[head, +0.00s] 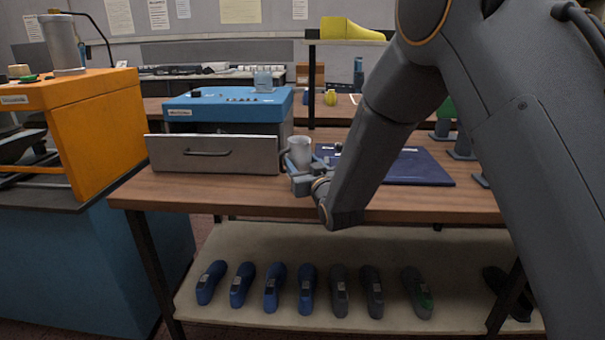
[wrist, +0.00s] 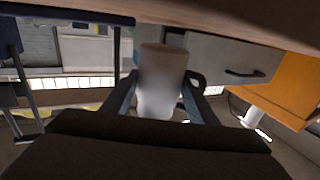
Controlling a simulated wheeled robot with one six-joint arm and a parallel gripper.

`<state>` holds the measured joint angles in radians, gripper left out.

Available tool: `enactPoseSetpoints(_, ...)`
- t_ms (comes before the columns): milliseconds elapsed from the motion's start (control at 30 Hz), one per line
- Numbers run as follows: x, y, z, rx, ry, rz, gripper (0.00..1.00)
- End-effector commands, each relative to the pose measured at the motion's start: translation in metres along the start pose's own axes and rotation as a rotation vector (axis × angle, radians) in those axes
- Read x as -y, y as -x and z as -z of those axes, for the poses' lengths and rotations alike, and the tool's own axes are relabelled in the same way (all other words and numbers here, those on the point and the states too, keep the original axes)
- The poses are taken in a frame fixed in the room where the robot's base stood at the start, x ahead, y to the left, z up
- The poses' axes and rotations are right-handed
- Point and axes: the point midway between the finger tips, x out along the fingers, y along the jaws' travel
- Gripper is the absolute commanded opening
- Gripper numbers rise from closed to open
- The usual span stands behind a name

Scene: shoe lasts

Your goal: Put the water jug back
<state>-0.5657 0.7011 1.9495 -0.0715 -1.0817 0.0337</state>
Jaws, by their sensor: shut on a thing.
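The water jug (head: 300,151) is a pale grey, cylinder-like vessel with a side handle. It is at the wooden bench, just right of the open drawer's front. My gripper (head: 299,170) is shut on it, reaching in from the right and hiding its lower part. In the wrist view the jug (wrist: 161,85) is between the two fingers, and the picture looks upside down, with the bench at the top. Its handle is on the right there. I cannot tell whether its base touches the bench.
A blue machine (head: 228,105) with a grey drawer (head: 213,154) stands left on the bench. A dark blue mat (head: 415,167) lies to the right. An orange machine (head: 95,120) bearing a grey cylinder (head: 62,45) is far left. Several shoe lasts (head: 307,290) line the lower shelf.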

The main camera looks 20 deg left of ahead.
Motion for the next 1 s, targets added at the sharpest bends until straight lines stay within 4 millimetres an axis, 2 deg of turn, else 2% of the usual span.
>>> enactPoseSetpoints(200,0.0,0.0,-0.028,0.003,0.0,0.0,0.24)
enactPoseSetpoints(600,0.0,0.0,-0.033,0.0,0.0,0.0,0.24)
enactPoseSetpoints(633,0.0,0.0,-0.033,0.001,0.0,0.0,0.56)
enactPoseSetpoints(700,0.0,0.0,-0.033,0.001,0.0,0.0,0.68)
enactPoseSetpoints(733,0.0,0.0,-0.033,0.001,0.0,0.0,0.72)
enactPoseSetpoints(1000,0.0,0.0,-0.032,0.001,0.0,0.0,0.72)
